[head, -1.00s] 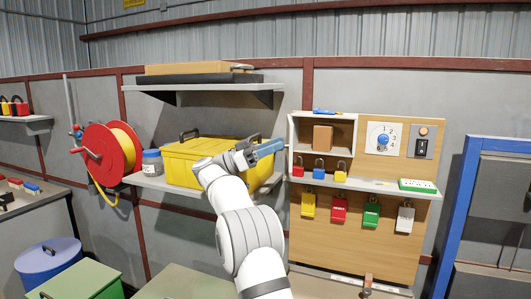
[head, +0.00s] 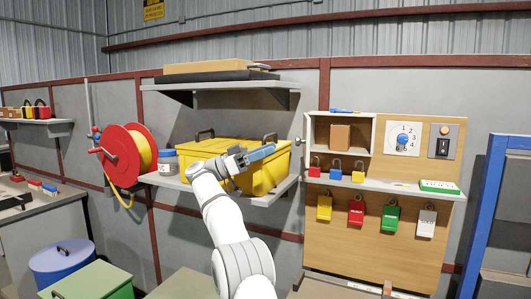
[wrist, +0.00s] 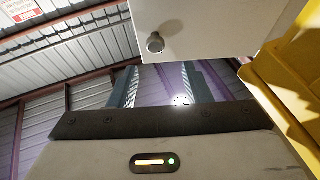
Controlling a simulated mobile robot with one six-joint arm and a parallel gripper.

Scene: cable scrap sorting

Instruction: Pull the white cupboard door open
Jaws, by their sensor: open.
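The white cupboard (head: 371,138) hangs on the wooden board, its inside visible with a brown box (head: 340,136) in it. Its door (head: 305,128) stands swung out at the left side, nearly edge-on in the head view. The door's round knob (head: 298,140) points left. In the wrist view the white door panel (wrist: 215,25) fills the upper right, with the grey knob (wrist: 155,42) above my fingertips. My gripper (head: 264,152) is open and empty, left of the knob and apart from it. The fingers (wrist: 160,82) show nothing between them but wall.
A yellow toolbox (head: 210,150) stands on the shelf (head: 270,198) beside my gripper, close on the right in the wrist view (wrist: 292,75). A shelf above (head: 220,86) carries flat boxes. Padlocks (head: 336,170) line the ledge below the cupboard.

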